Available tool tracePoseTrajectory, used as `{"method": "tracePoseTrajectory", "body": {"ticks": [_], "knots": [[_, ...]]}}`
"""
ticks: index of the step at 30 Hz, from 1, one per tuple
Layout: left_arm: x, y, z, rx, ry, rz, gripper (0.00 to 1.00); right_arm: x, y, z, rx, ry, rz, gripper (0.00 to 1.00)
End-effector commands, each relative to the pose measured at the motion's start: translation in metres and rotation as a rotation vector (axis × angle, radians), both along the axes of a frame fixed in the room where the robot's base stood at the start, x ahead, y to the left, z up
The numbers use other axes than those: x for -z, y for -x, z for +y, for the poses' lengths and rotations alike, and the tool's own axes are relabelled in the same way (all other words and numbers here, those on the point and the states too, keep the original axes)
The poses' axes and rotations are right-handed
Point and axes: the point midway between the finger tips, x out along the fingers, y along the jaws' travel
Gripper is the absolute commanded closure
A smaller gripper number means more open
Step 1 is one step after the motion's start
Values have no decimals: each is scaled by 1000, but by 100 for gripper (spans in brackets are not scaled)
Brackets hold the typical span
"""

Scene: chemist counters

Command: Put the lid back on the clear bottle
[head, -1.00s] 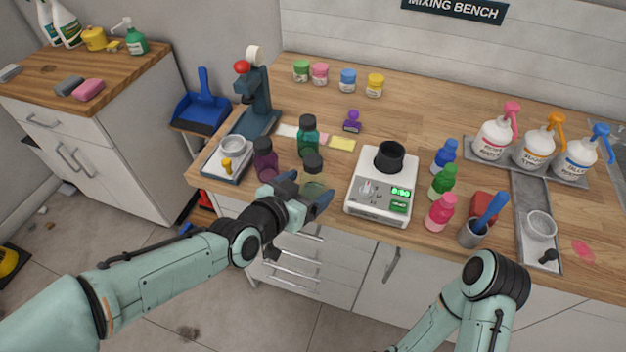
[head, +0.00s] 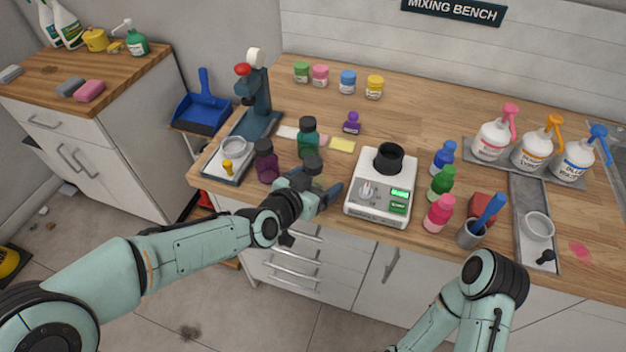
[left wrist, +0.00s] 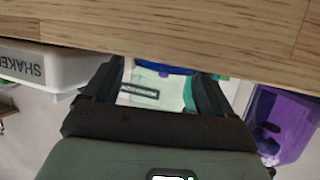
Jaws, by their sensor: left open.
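The clear bottle (head: 318,184) stands near the front edge of the bench, partly hidden by my left gripper. A dark cap (head: 313,163) shows at its top; I cannot tell whether it is seated on the neck. My left gripper (head: 319,189) is open at the bench's front edge, with its fingers around or just in front of the bottle. In the left wrist view, which is upside down, clear material with a label (left wrist: 138,92) shows between the open fingers (left wrist: 157,85); contact cannot be told. My right arm is at the lower right; its gripper is out of view.
A purple bottle (head: 266,165) stands close to the left and a teal one (head: 307,140) behind. The white shaker (head: 360,207) with a black holder (head: 388,158) is close on the right. Several coloured bottles stand beyond it. The back middle of the bench (head: 430,125) is clear.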

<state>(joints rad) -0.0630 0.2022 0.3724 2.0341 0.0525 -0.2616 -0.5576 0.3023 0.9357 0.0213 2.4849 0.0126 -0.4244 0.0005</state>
Motion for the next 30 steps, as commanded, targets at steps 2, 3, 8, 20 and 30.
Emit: {"method": "tracePoseTrajectory", "body": {"ticks": [2, 3, 8, 20, 30], "knots": [[0, 0, 0, 0, 0, 0, 15, 0, 0, 0, 0, 0, 0, 11], [0, 0, 0, 0, 0, 0, 15, 0, 0, 0, 0, 0, 0, 11], [0, 0, 0, 0, 0, 0, 67, 0, 0, 0, 0, 0, 0, 11], [-5, 0, 0, 0, 0, -1, 70, -2, 0, 0, 0, 0, 0, 11], [-64, 0, -1, 1, 1, -7, 70, -22, 6, 0, -6, -3, 25, 11]]}}
